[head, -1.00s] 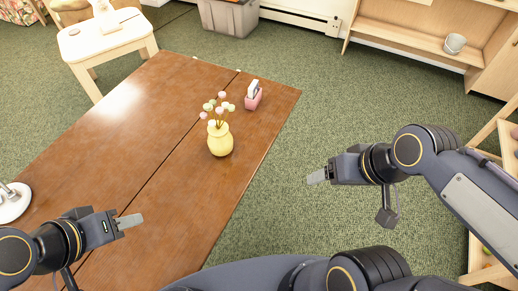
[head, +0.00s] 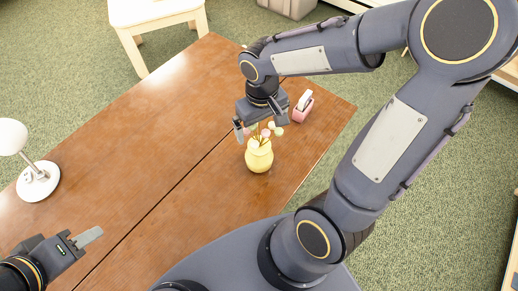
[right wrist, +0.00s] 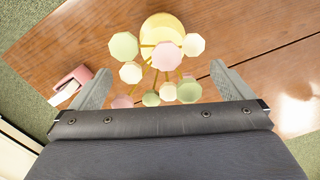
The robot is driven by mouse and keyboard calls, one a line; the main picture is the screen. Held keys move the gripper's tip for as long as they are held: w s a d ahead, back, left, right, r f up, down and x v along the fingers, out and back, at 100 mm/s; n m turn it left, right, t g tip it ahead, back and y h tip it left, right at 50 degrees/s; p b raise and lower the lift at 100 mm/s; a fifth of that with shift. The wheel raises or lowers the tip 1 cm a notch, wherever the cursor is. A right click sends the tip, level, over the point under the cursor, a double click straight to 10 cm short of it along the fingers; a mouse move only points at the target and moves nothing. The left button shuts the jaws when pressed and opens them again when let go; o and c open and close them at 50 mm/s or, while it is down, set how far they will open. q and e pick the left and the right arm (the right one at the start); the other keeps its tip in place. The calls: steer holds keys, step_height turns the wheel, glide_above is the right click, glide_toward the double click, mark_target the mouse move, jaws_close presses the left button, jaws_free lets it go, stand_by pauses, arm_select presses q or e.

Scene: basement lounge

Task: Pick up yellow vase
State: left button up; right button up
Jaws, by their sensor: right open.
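The yellow vase (head: 259,158) stands upright on the brown wooden table (head: 150,130), holding several pink, white and green round flowers. My right gripper (head: 259,128) is open above the vase, around the height of the flowers. In the right wrist view the vase (right wrist: 161,30) shows beyond the flowers (right wrist: 158,70), which partly hide it. The flowers lie between the two open fingers (right wrist: 162,88), with nothing gripped. My left gripper (head: 88,238) is low at the left, over the table and away from the vase; its fingers overlap, so its opening is unclear.
A pink holder (head: 302,108) with a white item stands just behind and right of the vase, close to my right gripper. A white lamp (head: 38,180) stands at the table's left. A small cream table (head: 158,14) is behind. The table's middle is clear.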

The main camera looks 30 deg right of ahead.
mark_target(259, 154)
steer(key=f, duration=0.5)
steer(key=shift+w+a, duration=0.15)
steer(key=shift+w, duration=0.05)
steer(key=c, duration=1.6)
